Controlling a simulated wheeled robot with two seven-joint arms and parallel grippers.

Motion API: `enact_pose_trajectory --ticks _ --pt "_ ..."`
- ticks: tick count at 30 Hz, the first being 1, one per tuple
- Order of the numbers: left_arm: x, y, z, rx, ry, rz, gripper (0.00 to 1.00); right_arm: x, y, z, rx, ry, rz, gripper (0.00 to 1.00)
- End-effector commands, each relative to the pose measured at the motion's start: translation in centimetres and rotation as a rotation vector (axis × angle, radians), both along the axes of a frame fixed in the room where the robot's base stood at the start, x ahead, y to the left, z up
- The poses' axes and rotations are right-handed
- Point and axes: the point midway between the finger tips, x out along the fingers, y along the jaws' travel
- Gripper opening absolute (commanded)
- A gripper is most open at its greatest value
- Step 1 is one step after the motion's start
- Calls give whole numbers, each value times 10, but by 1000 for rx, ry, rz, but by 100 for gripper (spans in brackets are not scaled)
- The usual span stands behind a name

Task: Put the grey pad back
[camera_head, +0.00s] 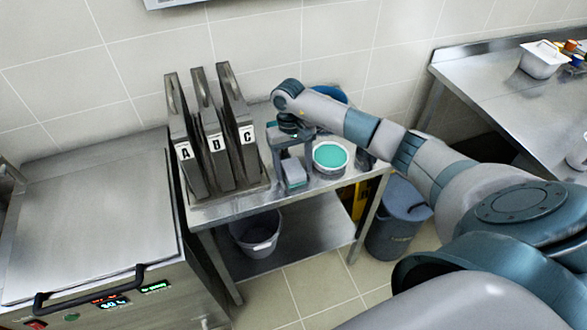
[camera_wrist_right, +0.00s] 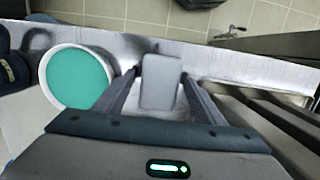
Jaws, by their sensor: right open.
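The grey pad (camera_head: 294,170) lies on the steel side table (camera_head: 240,207), beside a round white tub with teal contents (camera_head: 331,156). My right gripper (camera_head: 294,178) is open, pointing down over the pad. In the right wrist view the pad (camera_wrist_right: 161,82) shows between the two spread fingers of the right gripper (camera_wrist_right: 160,72). Whether either finger touches it I cannot tell. The tub (camera_wrist_right: 78,80) stands to the left of the fingers there. My left gripper is not in view.
Upright panels labelled A (camera_head: 184,145), B (camera_head: 215,140) and C (camera_head: 243,130) stand close by on the left. A blue round object (camera_head: 331,94) is behind my right arm. A bucket (camera_head: 258,232) is on the lower shelf, and a lidded bin (camera_head: 400,215) stands at the right.

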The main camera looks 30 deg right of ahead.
Motion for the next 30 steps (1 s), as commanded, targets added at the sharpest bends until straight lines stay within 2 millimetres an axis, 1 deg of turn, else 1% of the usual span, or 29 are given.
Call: enact_pose_trajectory --ticks 5,15,21,25,30 --pt "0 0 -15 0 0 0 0 4 -2 17 -3 -4 1 63" --pt "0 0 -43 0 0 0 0 13 -4 73 -1 -7 1 63" --pt "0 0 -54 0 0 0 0 15 -4 98 -1 -4 1 63" --pt "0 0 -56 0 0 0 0 16 -4 108 -1 -3 1 63" --pt "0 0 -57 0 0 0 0 16 -4 112 0 -1 0 63"
